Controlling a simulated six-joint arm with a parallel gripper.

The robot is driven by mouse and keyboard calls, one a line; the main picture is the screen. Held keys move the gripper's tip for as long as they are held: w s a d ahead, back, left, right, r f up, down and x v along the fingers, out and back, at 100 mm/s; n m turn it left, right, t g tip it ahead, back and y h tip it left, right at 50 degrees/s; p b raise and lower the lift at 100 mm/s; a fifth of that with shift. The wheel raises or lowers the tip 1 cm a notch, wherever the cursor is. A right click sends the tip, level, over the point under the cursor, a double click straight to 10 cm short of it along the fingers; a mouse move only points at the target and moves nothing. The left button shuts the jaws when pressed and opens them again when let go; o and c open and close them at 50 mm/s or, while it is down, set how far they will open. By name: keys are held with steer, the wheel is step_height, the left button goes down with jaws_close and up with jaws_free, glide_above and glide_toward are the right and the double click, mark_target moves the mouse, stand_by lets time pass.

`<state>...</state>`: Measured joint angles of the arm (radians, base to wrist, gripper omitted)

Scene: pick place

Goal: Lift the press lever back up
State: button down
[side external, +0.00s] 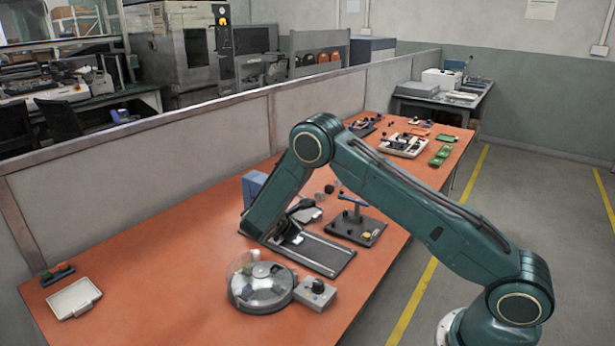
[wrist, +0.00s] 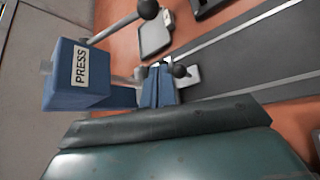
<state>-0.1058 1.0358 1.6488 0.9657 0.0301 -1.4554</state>
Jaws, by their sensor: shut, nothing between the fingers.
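The press (side external: 255,188) is a blue block behind my forearm in the side external view. In the wrist view its blue head (wrist: 78,90), labelled PRESS, is at the left. The press lever (wrist: 115,28) is a grey rod running from the head to a black ball knob (wrist: 147,9) at the top; the dark knob (side external: 306,203) also shows beside my forearm. My gripper (wrist: 157,70) is shut and empty, its fingers right of the head and below the lever, apart from the knob. In the side external view my arm hides much of the press.
A dark belt (side external: 318,254) lies beside the press, with a white square (wrist: 190,76) near its edge. A second dark ball (wrist: 180,71) is beside my fingertips. A clear-domed round feeder (side external: 262,288) and a grey knob box (side external: 315,294) stand in front. A grey tray (wrist: 155,37) lies behind.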

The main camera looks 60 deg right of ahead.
steer(key=x, duration=0.7)
steer(key=shift+d+f, duration=0.2)
steer(key=shift+d, duration=0.1)
steer(key=shift+s+d+r, duration=0.2)
steer(key=shift+s+r, duration=0.1)
steer(key=shift+r, duration=0.25)
steer(key=shift+s+d+r, duration=0.2)
steer(key=shift+s+r, duration=0.05)
steer(key=shift+r, duration=0.3)
steer(key=shift+s+d+r, duration=0.25)
steer(key=shift+s+r, duration=0.05)
steer(key=shift+r, duration=0.25)
steer(key=shift+s+r+n+g, duration=0.2)
steer(key=shift+r+n+g, duration=0.2)
steer(key=shift+r+g, duration=0.15)
step_height(320, 180, up, 12)
steer(key=w+n+g, duration=0.2)
steer(key=g, duration=0.1)
steer(key=shift+w, duration=0.35)
